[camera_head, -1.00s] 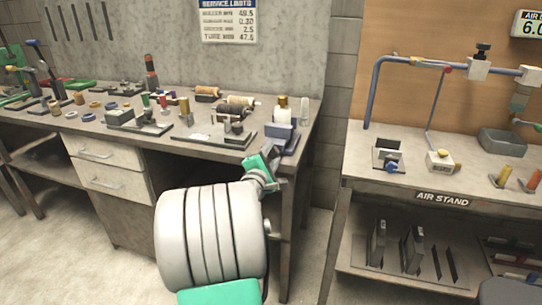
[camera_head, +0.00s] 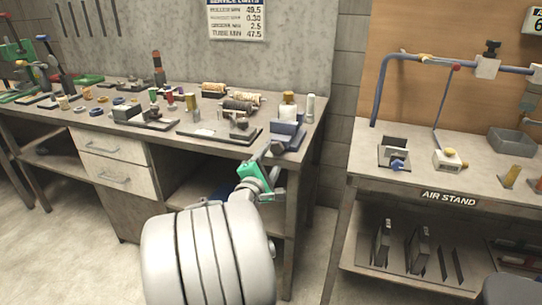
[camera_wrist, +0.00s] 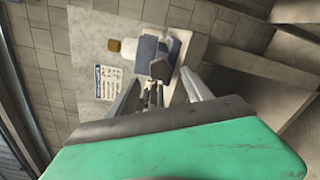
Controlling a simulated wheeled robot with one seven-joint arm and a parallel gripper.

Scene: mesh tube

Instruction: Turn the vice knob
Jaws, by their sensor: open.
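A blue-grey vice (camera_head: 289,133) stands at the right front corner of the left workbench. It also shows in the wrist view (camera_wrist: 147,50), ahead of my gripper. A dark grey rounded part (camera_wrist: 161,69), which looks like its knob, faces my gripper there. My gripper (camera_head: 268,153) is just below and in front of the vice at the bench edge. In the wrist view its two fingers (camera_wrist: 160,96) are spread apart with nothing held between them. I cannot tell whether a finger touches the vice; they appear apart from the knob.
A white bottle with a tan cap (camera_head: 288,106) stands behind the vice. Wire spools (camera_head: 240,106) and small parts crowd the bench (camera_head: 285,165). An air stand table (camera_head: 375,180) stands to the right, carrying a small fixture with a blue knob (camera_head: 398,164). A gap separates the tables.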

